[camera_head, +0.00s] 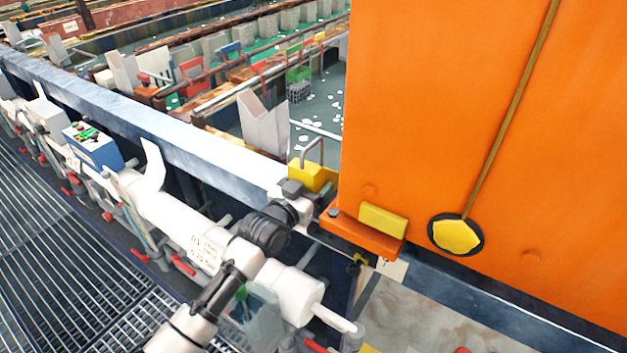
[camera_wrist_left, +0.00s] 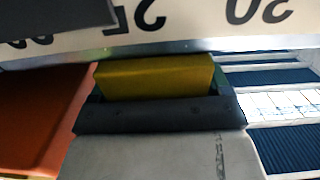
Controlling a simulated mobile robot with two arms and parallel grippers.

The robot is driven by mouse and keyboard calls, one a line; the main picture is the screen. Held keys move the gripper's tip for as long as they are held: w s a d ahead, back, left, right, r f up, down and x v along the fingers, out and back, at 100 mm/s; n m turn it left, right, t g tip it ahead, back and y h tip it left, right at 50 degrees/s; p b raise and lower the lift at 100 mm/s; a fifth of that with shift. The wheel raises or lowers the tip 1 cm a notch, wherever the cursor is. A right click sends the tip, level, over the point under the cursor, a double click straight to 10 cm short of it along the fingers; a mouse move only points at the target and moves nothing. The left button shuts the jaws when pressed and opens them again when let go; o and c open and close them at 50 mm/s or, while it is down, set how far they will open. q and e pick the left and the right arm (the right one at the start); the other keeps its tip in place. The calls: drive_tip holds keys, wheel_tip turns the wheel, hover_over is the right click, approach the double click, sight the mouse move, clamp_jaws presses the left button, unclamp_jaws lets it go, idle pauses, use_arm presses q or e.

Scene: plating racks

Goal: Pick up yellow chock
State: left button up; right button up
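A yellow chock (camera_head: 312,175) with a bent grey handle stands on the end of the pale beam, beside the big orange panel. My left gripper (camera_head: 293,188) is right at its near left side, its dark fingers overlapping it in the head view. In the left wrist view a yellow block (camera_wrist_left: 155,76) lies just behind a dark bar on a pale body. I cannot tell whether the fingers are closed on it. My right gripper is not in view.
An orange panel (camera_head: 470,110) fills the right, with a smaller yellow block (camera_head: 383,219) on its ledge and a hanging yellow disc (camera_head: 456,235). White pipes (camera_head: 165,205) run beside the beam (camera_head: 150,125). Grating (camera_head: 50,240) lies at lower left. The wrist view shows a numbered strip (camera_wrist_left: 200,25).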

use_arm(q)
drive_tip(key=c, duration=0.9)
drive_tip(key=shift+r, duration=0.2)
